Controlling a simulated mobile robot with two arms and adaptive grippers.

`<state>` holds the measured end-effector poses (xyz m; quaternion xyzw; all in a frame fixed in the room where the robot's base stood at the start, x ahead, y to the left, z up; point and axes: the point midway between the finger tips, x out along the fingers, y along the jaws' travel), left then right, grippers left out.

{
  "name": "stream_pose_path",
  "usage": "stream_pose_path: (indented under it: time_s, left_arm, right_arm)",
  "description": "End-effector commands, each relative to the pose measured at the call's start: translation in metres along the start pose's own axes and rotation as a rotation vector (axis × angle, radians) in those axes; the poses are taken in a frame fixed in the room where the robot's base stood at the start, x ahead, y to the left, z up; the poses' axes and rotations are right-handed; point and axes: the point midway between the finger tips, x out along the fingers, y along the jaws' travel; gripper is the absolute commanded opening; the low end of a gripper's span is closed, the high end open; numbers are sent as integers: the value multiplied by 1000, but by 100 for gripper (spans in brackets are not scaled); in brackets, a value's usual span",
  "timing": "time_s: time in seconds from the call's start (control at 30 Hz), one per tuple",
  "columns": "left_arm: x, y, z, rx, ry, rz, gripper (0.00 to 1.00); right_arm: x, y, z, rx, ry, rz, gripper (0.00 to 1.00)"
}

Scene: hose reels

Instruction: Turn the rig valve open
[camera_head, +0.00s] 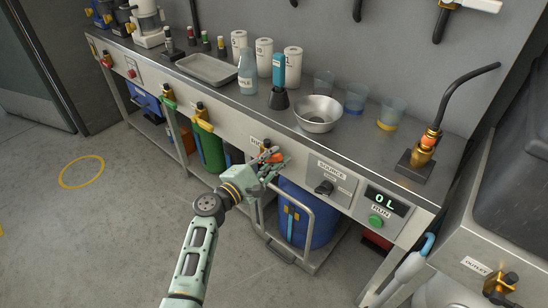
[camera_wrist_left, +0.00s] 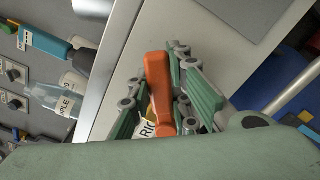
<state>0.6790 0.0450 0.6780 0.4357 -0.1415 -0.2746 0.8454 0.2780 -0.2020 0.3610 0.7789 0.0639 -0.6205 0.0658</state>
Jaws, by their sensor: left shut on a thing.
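The rig valve shows as an orange lever handle (camera_wrist_left: 158,88) on the bench's front panel. Its label (camera_wrist_left: 147,130) is partly covered, with only its first letters readable. In the head view the orange handle (camera_head: 275,158) is mostly hidden by my fingers. My left gripper (camera_head: 268,163) reaches the panel from the lower left. In the left wrist view the pale green fingers of my left gripper (camera_wrist_left: 165,100) stand on both sides of the handle, shut on it. The valve body behind is mostly hidden. My right gripper is not in view.
Other valves, one with a green handle (camera_head: 167,93) and one with a yellow handle (camera_head: 203,118), sit left along the panel. A source knob (camera_head: 324,187) and green run button (camera_head: 376,220) are to the right. A blue drum (camera_head: 307,215) stands below, behind a metal rail (camera_head: 283,250).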

Motion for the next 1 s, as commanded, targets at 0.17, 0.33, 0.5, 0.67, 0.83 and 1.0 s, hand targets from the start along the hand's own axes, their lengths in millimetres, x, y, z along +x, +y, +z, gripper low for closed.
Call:
stream_pose_path:
  time_s: [0.17,0.33,0.5,0.67,0.83,1.0]
  left_arm:
    - [0,-1,-1,-5,1,-1,0]
    - [0,-1,-1,-3,1,-1,0]
    - [0,-1,-1,-2,1,-1,32]
    - [0,0,0,-1,1,-1,38]
    - [0,0,0,-1,0,0,38]
    - [-12,-1,-1,-1,2,-1,38]
  right_arm:
    - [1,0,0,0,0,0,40]
    - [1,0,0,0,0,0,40]
    - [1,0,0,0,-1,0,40]
    - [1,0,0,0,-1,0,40]
    - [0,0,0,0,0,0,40]
    - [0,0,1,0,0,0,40]
